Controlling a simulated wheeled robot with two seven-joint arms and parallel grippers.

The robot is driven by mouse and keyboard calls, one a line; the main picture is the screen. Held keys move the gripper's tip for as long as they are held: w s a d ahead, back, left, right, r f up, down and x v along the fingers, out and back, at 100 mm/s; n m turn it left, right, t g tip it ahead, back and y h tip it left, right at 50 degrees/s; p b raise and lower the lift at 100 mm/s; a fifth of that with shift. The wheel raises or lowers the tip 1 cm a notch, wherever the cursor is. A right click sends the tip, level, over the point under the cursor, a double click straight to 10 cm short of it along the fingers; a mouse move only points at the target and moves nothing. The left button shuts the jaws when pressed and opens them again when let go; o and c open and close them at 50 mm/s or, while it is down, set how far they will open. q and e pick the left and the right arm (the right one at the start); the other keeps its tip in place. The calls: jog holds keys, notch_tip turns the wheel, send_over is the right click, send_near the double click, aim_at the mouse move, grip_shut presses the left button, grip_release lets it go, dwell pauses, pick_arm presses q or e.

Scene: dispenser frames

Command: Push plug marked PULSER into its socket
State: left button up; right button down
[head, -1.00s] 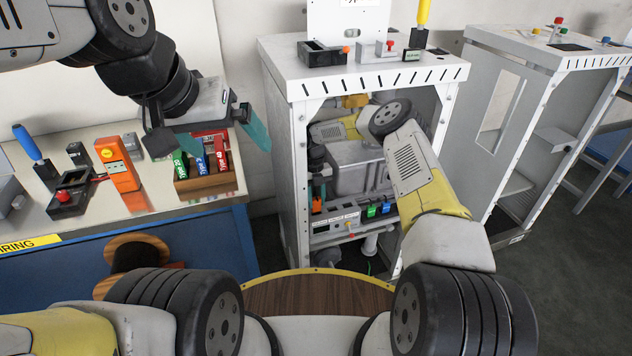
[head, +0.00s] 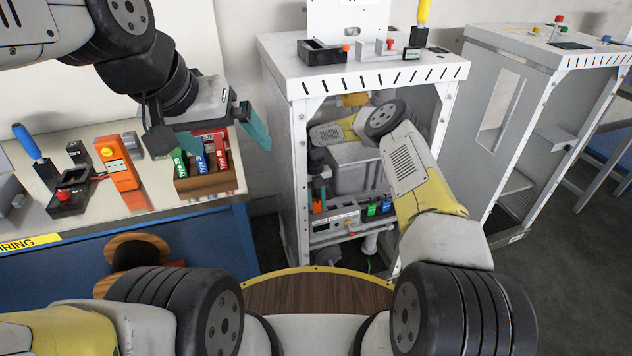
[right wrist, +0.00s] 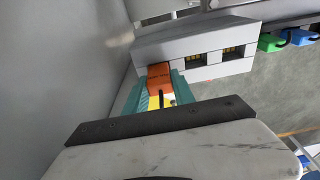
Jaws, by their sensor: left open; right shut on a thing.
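An orange plug (right wrist: 160,77) is between the teal fingers of my right gripper (right wrist: 160,90) in the right wrist view. Its front end is at the left end of the grey socket block (right wrist: 160,48); I cannot tell how deep it sits. Two dark openings show further right on the block. In the head view the orange plug (head: 316,208) and the socket block (head: 340,218) are low inside the white cabinet, and my right gripper is mostly hidden. The plug's marking is not readable. My left gripper (head: 208,134) is open and empty above the workbench.
The white cabinet (head: 298,170) walls stand close around my right arm. A rack of coloured boxes (head: 205,181) sits below my left gripper, beside an orange meter (head: 117,165). A second cabinet (head: 500,115) stands to the right.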

aim_at(316, 199)
jog(key=shift+f, duration=0.7)
jog(key=c, duration=1)
grip_release()
jog(key=shift+o, duration=0.2)
jog(key=shift+r, duration=0.1)
jog(key=r, duration=0.5)
jog(key=w+r, duration=0.1)
jog(key=r, duration=0.1)
jog(key=shift+w+a+r, duration=0.1)
jog(key=shift+a+r, duration=0.1)
jog(key=shift+r, duration=0.05)
jog(key=shift+d, duration=0.1)
